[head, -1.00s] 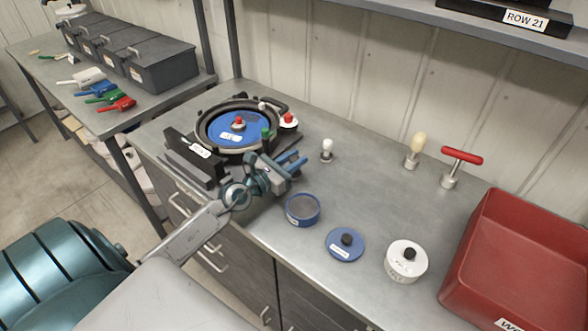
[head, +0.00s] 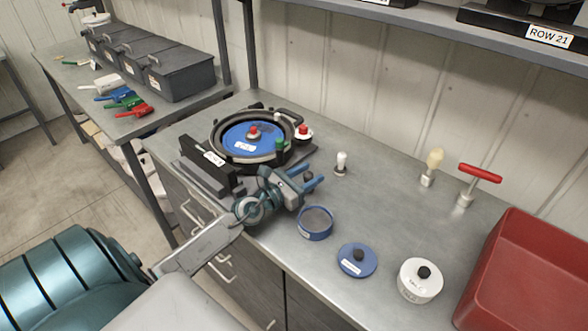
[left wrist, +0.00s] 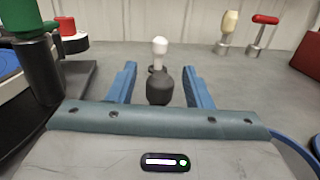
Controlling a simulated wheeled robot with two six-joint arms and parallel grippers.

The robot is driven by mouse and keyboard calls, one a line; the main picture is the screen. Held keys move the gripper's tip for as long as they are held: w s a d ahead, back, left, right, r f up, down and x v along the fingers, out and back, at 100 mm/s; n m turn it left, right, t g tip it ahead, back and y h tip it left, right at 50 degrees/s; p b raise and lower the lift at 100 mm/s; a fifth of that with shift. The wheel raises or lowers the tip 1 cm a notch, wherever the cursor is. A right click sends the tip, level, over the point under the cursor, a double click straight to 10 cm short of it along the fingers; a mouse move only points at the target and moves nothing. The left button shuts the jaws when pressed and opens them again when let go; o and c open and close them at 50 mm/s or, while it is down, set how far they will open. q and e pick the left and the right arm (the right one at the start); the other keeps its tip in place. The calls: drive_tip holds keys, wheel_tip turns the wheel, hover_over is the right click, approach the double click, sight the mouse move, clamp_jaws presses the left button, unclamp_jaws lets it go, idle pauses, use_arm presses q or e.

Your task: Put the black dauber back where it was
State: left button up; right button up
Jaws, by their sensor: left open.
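The black dauber (left wrist: 159,87) shows as a dark rounded knob between my left gripper's fingers in the left wrist view; its lower part is hidden by the gripper body. In the head view it is a small dark shape (head: 308,177) between the blue fingers. My left gripper (left wrist: 159,68) is open, with a visible gap on both sides of the knob. In the head view, the left gripper (head: 312,176) is over the bench, in front of the seed meter. A white-topped dauber (head: 341,160) stands beyond the fingertips. My right gripper is not seen.
The seed meter (head: 221,150) with its blue disc is behind and left of the gripper. A blue open tin (head: 315,234), blue lid (head: 358,262) and white lidded pot (head: 420,285) line the front. A red bin (head: 535,260) is at right.

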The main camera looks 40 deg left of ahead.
use_arm(q)
drive_tip(key=b+v, duration=0.1)
drive_tip(key=v, duration=0.4)
drive_tip(key=b+v, duration=0.2)
drive_tip(key=v, duration=0.3)
drive_tip(key=shift+s+f, duration=0.1)
drive_tip(key=shift+f, duration=0.15)
drive_tip(key=shift+b+v, duration=0.3)
drive_tip(key=shift+v, duration=0.6)
drive_tip(key=shift+r, duration=0.15)
